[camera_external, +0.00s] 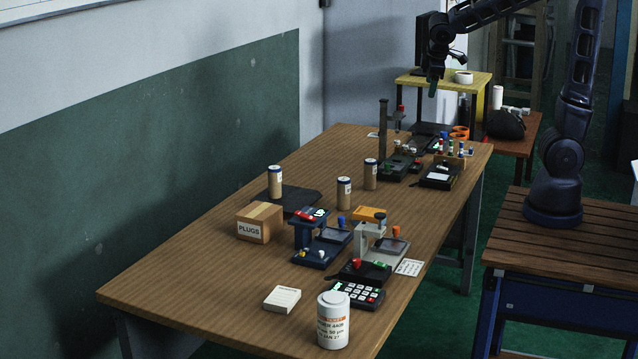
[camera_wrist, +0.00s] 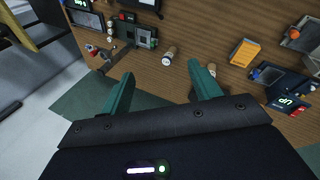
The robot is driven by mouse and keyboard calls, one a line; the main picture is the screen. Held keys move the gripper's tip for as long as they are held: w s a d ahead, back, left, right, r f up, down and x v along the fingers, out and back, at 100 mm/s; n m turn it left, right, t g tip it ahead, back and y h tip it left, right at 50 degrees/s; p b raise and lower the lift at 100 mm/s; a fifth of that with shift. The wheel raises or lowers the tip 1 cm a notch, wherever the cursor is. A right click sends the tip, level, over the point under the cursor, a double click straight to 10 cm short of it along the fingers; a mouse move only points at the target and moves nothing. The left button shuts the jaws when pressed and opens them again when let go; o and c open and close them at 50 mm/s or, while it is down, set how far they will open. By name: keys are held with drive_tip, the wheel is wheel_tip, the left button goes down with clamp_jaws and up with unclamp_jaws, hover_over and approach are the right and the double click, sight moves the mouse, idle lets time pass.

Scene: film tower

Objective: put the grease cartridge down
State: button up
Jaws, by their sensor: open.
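Three similar white canisters with dark-rimmed tops and tan lower bands stand upright on the wooden table: a left one (camera_external: 275,182), a middle one (camera_external: 344,193) and a right one (camera_external: 370,174). I cannot tell which is the grease cartridge. My gripper (camera_external: 433,88) is raised beyond the table's far end, well apart from them. In the wrist view my gripper (camera_wrist: 160,76) is open, with its green fingers spread and nothing between them. A canister (camera_wrist: 168,53) shows on the table beyond the fingertips; another (camera_wrist: 212,69) shows by the right finger.
The wooden table (camera_external: 190,270) carries a PLUGS box (camera_external: 259,222), a blue device (camera_external: 322,240), a grey device (camera_external: 380,243), a keypad (camera_external: 357,294) and a large white labelled jar (camera_external: 333,320). A dark post (camera_external: 383,125) stands tall near the far end. The near left of the tabletop is clear.

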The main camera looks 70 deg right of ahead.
drive_tip(key=s+a+r+m+t+y, duration=0.1)
drive_tip(key=s+a, duration=0.3)
drive_tip(key=s, duration=0.6)
drive_tip(key=s+a+r+m+t+y, duration=0.1)
drive_tip(key=s+a+r+m+y, duration=0.1)
drive_tip(key=s, duration=0.8)
drive_tip(key=shift+s+a+r+m+y, duration=0.25)
drive_tip(key=shift+a+m+y, duration=0.35)
drive_tip(key=shift+a, duration=0.5)
drive_tip(key=shift+o, duration=0.6)
drive_tip(key=shift+d, duration=0.1)
